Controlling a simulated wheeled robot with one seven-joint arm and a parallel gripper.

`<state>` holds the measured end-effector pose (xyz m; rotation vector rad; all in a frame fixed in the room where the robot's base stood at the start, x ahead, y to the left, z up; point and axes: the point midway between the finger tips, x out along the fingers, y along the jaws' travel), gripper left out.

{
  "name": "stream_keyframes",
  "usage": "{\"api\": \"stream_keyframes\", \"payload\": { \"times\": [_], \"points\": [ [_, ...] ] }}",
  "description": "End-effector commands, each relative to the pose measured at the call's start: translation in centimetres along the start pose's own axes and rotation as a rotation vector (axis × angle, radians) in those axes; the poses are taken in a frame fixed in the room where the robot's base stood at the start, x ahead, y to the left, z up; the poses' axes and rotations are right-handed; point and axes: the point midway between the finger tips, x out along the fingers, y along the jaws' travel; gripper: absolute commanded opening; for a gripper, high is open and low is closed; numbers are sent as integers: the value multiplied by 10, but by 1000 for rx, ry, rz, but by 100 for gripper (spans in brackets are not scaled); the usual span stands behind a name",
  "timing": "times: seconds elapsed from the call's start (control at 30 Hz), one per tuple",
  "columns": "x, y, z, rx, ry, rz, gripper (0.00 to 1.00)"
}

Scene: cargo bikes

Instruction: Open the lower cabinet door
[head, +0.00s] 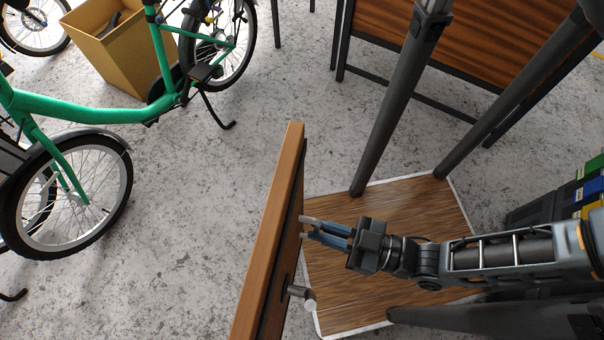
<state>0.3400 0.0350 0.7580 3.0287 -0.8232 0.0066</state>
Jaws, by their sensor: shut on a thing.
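The wooden cabinet door (272,235) stands upright left of my arm, seen nearly edge-on from above. My gripper (308,228) reaches in from the right, with its fingers at the right face of the door. It is shut on the door's handle, which is mostly hidden by the fingers. A short grey cylindrical fitting (301,293) sticks out from the same face, lower in the picture. The rest of the cabinet cannot be made out.
A wood-patterned panel with a white edge (400,200) lies under my arm. Dark slanted posts (395,110) stand behind it. A green bicycle (90,112) and a cardboard box (120,55) are at upper left. Coloured bins (570,195) stand at right.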

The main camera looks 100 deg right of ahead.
Motion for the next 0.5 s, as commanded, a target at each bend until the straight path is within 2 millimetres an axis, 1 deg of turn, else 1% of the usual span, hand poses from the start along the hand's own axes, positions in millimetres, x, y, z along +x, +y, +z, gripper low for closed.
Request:
{"api": "stream_keyframes", "payload": {
  "times": [0.03,0.2,0.33,0.5],
  "points": [
    [-10,-6,6,3,-21,-15,0],
    [-25,-5,5,3,-20,-14,0],
    [-29,-4,4,3,-18,-14,0],
    [-31,-4,3,3,-16,-14,0]
  ]
}}
